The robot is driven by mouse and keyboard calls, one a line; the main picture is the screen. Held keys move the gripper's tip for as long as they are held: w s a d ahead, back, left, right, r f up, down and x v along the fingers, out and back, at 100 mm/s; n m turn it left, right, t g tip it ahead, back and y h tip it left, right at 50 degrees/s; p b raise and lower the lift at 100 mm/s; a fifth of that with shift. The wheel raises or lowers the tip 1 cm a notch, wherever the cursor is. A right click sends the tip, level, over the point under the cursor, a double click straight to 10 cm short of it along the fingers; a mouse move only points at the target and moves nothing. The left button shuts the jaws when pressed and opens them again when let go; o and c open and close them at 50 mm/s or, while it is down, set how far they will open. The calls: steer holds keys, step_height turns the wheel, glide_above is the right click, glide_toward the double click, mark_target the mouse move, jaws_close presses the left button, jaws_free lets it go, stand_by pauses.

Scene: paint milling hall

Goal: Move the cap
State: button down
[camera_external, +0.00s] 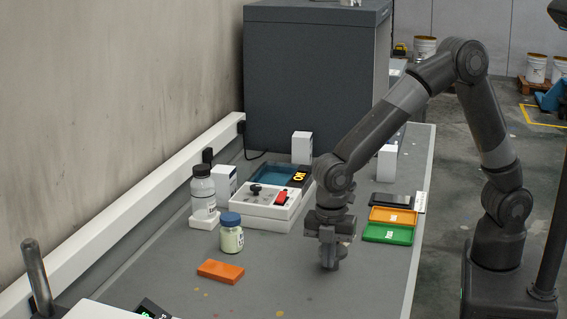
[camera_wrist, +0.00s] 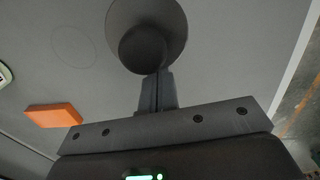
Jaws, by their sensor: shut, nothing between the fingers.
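A jar with pale contents (camera_external: 232,240) stands upright on the bench and wears a blue cap (camera_external: 230,218). I cannot tell which cap the task means. My gripper (camera_external: 328,266) points down at the bench, to the right of the jar and apart from it. Its fingers are shut and empty. In the wrist view a dark round form with a smaller round part (camera_wrist: 146,40) shows beyond my fingertips (camera_wrist: 157,76). I cannot tell what it is.
An orange block (camera_external: 220,271) lies in front of the jar; it also shows in the wrist view (camera_wrist: 53,115). A white box with a black knob and red switch (camera_external: 268,205) stands behind. Green (camera_external: 388,234) and orange trays (camera_external: 393,216) lie right of my gripper. The front bench is mostly clear.

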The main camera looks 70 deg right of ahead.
stand_by(0.3)
steer(key=a, duration=0.4)
steer(key=shift+a, duration=0.15)
step_height(320, 180, up, 10)
steer(key=shift+d, duration=0.25)
steer(key=s+d+r+m+t, duration=0.1)
steer(key=s+d+r+m, duration=0.25)
steer(key=d, duration=0.65)
steer(key=s+d+r+m+t, duration=0.25)
steer(key=d+r+m, duration=0.25)
steer(key=d, duration=0.5)
steer(key=s+d+m+t, duration=0.2)
steer(key=s+d+m, duration=0.7)
steer(key=s+d, duration=0.3)
steer(key=shift+s+d+f, duration=0.15)
steer(key=shift+s+f, duration=0.1)
steer(key=shift+s, duration=0.1)
steer(key=c, duration=2.1)
jaws_free()
steer(key=shift+m, duration=0.25)
